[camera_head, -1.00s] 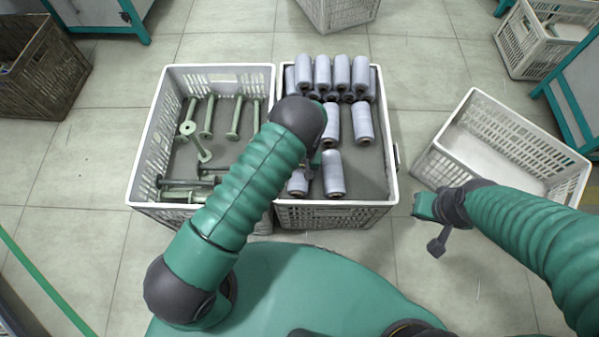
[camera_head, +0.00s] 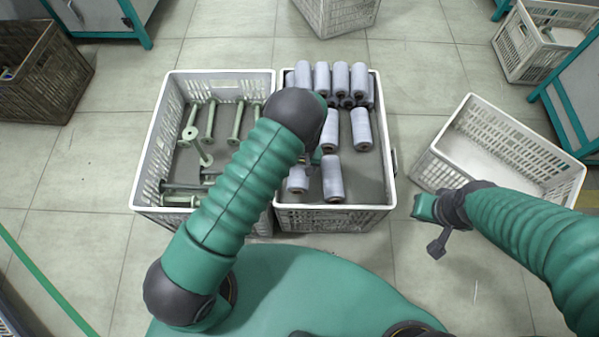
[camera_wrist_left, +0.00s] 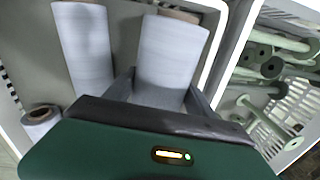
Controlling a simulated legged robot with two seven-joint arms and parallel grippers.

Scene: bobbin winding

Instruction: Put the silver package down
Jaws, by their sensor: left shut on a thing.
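My left gripper (camera_wrist_left: 160,92) is shut on a silver package (camera_wrist_left: 172,50), a pale grey wound cylinder with a brown core end. In the head view this package (camera_head: 298,180) is inside the right-hand white crate (camera_head: 335,218), near the wall shared with the left crate; my arm partly covers it. A second package (camera_wrist_left: 84,42) lies beside it with a small gap; it also shows in the head view (camera_head: 333,178). I cannot tell whether the held package touches the crate floor. My right gripper (camera_head: 428,208) hangs outside the crate; its jaws are unclear.
Several more silver packages (camera_head: 341,80) fill the far end of the crate, with two apart from them in the middle. Bare crate floor shows at the right (camera_head: 369,180). The left crate (camera_head: 150,150) holds green bobbins (camera_head: 209,120). An empty-looking white crate (camera_head: 500,140) stands right.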

